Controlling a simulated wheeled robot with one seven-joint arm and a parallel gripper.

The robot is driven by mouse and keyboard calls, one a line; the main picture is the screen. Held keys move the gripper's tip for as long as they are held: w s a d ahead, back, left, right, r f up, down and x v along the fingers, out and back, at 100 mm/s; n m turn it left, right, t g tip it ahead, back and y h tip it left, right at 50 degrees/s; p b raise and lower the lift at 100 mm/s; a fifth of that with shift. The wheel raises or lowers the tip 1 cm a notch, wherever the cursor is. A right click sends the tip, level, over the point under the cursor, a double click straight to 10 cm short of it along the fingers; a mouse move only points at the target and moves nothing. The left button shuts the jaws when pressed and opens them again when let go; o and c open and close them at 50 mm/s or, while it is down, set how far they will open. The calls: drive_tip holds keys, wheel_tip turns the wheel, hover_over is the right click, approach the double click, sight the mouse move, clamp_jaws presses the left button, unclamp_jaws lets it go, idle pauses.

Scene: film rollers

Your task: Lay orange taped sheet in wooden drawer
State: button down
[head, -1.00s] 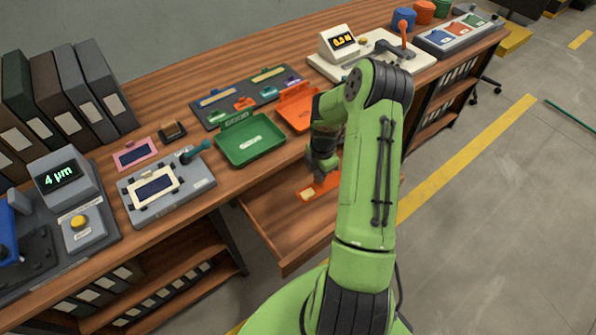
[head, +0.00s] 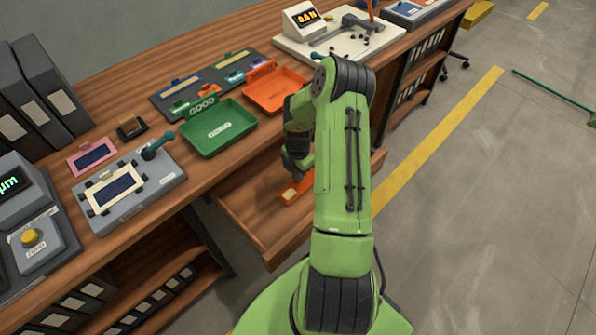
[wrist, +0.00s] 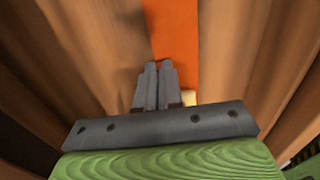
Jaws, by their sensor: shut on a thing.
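The orange sheet (head: 291,191) is a narrow flat strip with a pale tape patch at its near end; it also shows in the wrist view (wrist: 178,35). The wooden drawer (head: 262,232) is pulled open below the bench front. My gripper (head: 296,178) points down over the drawer. In the wrist view its fingers (wrist: 159,72) are close together on the edge of the sheet. The sheet is low inside the drawer outline; I cannot tell whether it touches the drawer floor. My arm hides the drawer's right part and part of the sheet.
On the bench above the drawer stand a green tray (head: 232,125) marked GOOD and an orange tray (head: 285,92). A grey fixture (head: 150,190) with a framed sheet stands to the left. The drawer floor left of my gripper is bare.

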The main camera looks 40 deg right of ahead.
drive_tip(key=c, duration=0.7)
unclamp_jaws()
drive_tip(key=shift+c, duration=0.2)
drive_tip(key=shift+r+p, duration=2.85)
drive_tip(key=shift+r, duration=1.2)
drive_tip(key=shift+f, duration=0.1)
